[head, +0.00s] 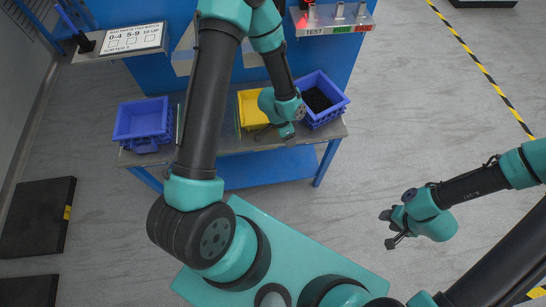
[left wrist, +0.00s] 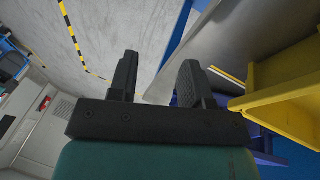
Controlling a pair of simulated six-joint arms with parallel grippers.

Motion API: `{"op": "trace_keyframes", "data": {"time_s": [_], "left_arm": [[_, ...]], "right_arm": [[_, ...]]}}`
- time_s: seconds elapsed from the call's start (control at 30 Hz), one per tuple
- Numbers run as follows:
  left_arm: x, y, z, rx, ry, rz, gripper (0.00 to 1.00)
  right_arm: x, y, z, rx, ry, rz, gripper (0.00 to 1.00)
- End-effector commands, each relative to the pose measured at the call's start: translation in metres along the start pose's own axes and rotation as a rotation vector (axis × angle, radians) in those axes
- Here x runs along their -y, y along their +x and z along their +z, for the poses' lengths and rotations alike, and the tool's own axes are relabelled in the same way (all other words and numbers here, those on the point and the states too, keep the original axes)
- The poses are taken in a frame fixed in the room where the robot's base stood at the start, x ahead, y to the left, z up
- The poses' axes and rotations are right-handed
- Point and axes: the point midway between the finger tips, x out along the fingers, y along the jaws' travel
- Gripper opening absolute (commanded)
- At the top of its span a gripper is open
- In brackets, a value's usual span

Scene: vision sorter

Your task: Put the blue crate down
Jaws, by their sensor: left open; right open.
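Two blue crates stand on the bench in the head view. The left one (head: 142,118) looks empty and sits at the bench's left end. The right one (head: 334,108) sits at the right end with dark contents. My left gripper (head: 275,134) is open, low at the front of the bench between the yellow crate and the right blue crate. In the left wrist view its fingers (left wrist: 157,82) are apart, and a dark blue surface shows behind the right finger; I cannot tell whether they touch it. My right gripper (head: 387,228) is open and empty over the floor.
A yellow crate (head: 251,110) stands close beside my left gripper and fills the right of the left wrist view (left wrist: 285,100). A sign shelf (head: 130,39) and a test shelf (head: 334,19) are above the bench. Floor at the right is clear.

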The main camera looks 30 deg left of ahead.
Motion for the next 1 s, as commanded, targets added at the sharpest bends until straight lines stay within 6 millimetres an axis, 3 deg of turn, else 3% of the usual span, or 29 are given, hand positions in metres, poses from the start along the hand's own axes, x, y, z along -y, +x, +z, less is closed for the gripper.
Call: {"op": "trace_keyframes", "data": {"time_s": [0.03,0.2,0.33,1.0], "left_arm": [[-0.011,0.007,0.018,-0.01,-0.146,0.007,0.45],[-0.035,0.018,0.062,-0.049,-0.606,-0.01,0.45],[-0.044,0.02,0.081,-0.064,-0.799,-0.028,0.45],[-0.046,0.02,0.085,-0.07,-0.85,-0.034,0.45]], "right_arm": [[0.0,0.0,0.0,0.0,0.0,0.0,0.43],[0.0,0.0,0.0,0.0,0.0,0.0,0.43],[0.0,0.0,0.0,0.0,0.0,0.0,0.43],[0.0,0.0,0.0,0.0,0.0,0.0,0.43]]}}
